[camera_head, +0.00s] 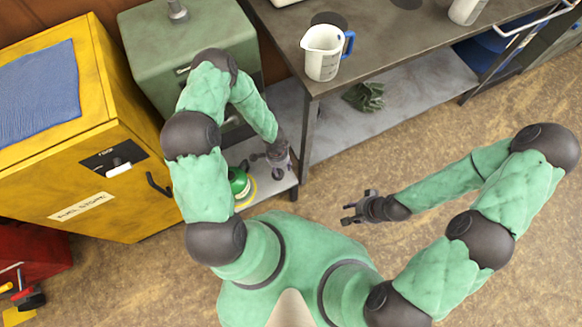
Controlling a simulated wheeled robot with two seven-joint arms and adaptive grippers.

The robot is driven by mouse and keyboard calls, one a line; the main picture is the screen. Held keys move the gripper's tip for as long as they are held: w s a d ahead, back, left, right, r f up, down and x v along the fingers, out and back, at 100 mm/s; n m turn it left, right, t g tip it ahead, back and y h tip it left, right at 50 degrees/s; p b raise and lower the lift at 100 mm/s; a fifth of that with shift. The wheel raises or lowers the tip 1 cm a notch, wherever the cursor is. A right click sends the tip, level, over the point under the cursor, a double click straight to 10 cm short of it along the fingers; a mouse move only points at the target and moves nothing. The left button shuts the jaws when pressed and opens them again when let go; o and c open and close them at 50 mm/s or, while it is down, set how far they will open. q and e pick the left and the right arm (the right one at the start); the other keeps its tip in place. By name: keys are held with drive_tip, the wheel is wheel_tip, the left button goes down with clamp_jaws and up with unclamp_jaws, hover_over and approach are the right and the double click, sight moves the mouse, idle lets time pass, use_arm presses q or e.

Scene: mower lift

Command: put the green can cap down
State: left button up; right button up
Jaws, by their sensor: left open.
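A small green can (238,183) stands on the low grey shelf beside the yellow cabinet, with a yellow ring at its base. My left gripper (256,163) is open just right of the can's top, over the same shelf. I see nothing held between its fingers. The green can's cap cannot be made out clearly; the gripper and arm partly cover this spot. My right gripper (350,211) is open and empty above the floor, right of the shelf.
A yellow fuel cabinet (130,200) stands at the left, with a green metal cabinet (150,50) behind my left arm. Floor at the right is clear.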

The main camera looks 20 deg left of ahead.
use_arm(q)
drive_tip(key=s+d+r+n+t+h, duration=0.1)
drive_tip(key=s+d+r+n+h, duration=0.2)
drive_tip(key=s+d+r+n, duration=0.6)
wheel_tip(320, 180, up, 2)
drive_tip(key=d, duration=0.2)
drive_tip(key=shift+s+d+r+n, duration=0.15)
drive_tip(key=shift+d+n, duration=0.15)
wheel_tip(320, 180, up, 3)
drive_tip(key=p, duration=0.2)
drive_tip(key=shift+f+p, duration=0.2)
drive_tip(key=shift+p, duration=0.15)
